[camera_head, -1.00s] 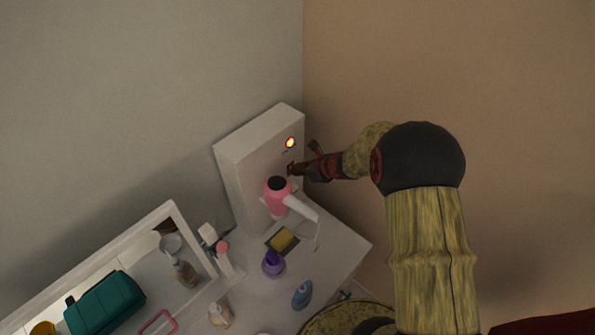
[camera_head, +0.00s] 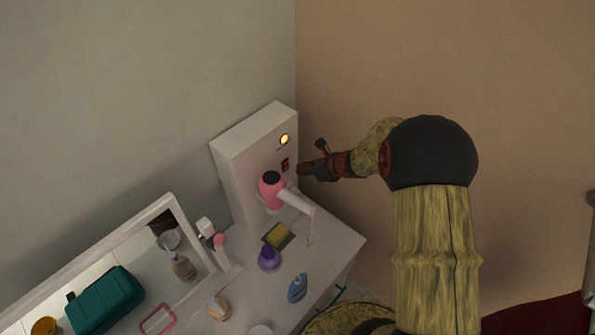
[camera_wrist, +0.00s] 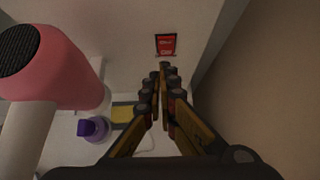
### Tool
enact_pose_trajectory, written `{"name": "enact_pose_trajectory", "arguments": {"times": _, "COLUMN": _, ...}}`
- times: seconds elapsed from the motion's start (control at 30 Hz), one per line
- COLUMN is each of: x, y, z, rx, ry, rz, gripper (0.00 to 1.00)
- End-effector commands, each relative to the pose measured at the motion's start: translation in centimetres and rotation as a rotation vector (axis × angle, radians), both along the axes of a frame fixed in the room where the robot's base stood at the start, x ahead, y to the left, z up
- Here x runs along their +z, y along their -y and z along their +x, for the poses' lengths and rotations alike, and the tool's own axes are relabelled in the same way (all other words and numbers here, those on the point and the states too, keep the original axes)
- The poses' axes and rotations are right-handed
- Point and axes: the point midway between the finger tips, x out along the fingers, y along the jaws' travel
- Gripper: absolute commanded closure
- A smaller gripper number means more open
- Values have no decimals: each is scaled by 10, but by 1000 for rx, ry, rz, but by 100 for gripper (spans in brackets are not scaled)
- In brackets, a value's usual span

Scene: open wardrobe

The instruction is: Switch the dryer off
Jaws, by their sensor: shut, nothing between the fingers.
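The pink hair dryer (camera_head: 271,191) with a white handle hangs at the front of a white wall box (camera_head: 243,158). It also shows at the left of the wrist view (camera_wrist: 62,68). A small red switch (camera_head: 285,164) is on the box's face, and shows in the wrist view (camera_wrist: 166,44) just beyond my fingertips. A lamp (camera_head: 284,139) above the switch glows yellowish white. My gripper (camera_head: 300,169) is shut and empty, just right of the switch, with a small gap visible. In the wrist view its fingertips (camera_wrist: 164,68) point up toward the switch.
A white counter (camera_head: 335,240) below bears a yellow sponge (camera_head: 278,236), a purple bottle (camera_head: 269,258) and a blue item (camera_head: 298,288). A framed mirror (camera_head: 190,225) and a green case (camera_head: 105,299) are at the left. The tan wall is close on the right.

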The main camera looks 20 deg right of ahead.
Motion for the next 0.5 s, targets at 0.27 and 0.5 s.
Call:
{"name": "enact_pose_trajectory", "arguments": {"times": 0.27, "x": 49, "y": 15, "z": -30, "rx": -2, "ry": 7, "rz": -4, "gripper": 100}}
{"name": "enact_pose_trajectory", "arguments": {"times": 0.5, "x": 68, "y": 20, "z": -45, "rx": 0, "ry": 6, "rz": -3, "gripper": 100}}
